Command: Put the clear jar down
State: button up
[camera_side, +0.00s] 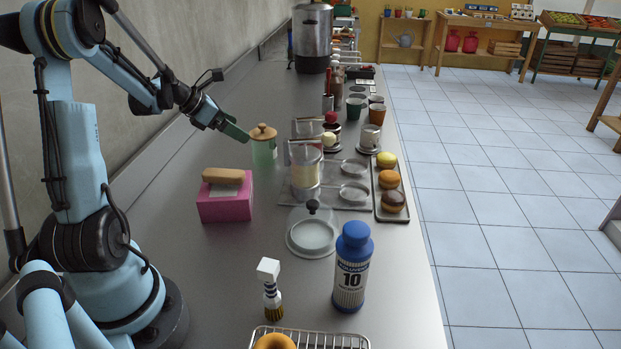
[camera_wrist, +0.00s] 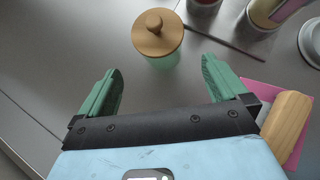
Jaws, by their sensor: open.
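A see-through, green-tinted jar (camera_side: 264,152) with a round wooden lid stands upright on the steel counter. In the wrist view the jar (camera_wrist: 158,42) is seen from above, its knobbed lid beyond the gap between my fingertips. My gripper (camera_side: 238,131) has green fingers and is beside the jar, on its left in the side view. In the wrist view my gripper (camera_wrist: 162,68) is open with nothing between its fingers. The jar stands apart from the fingers there.
A pink box (camera_side: 225,205) with a tan-topped brush or block on it stands in front of the jar. To the right are clear containers (camera_side: 305,172), a tray of buns (camera_side: 391,215) and a blue bottle (camera_side: 351,270). Bare counter lies left of the jar.

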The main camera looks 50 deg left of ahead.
jog(key=d+r+m+g, duration=0.1)
jog(key=d+r+m, duration=0.1)
jog(key=d+m, duration=0.7)
jog(key=d+r+m+g, duration=0.1)
jog(key=d+r+m, duration=0.1)
jog(key=d+m, duration=0.65)
jog(key=s+d+m, duration=0.3)
jog(key=d+m, duration=0.4)
jog(key=m, duration=0.1)
jog(key=s+d+m+y, duration=0.1)
jog(key=s+d+m, duration=0.2)
jog(key=d+m, duration=0.4)
jog(key=shift+s+m, duration=0.25)
jog(key=shift+m, duration=0.5)
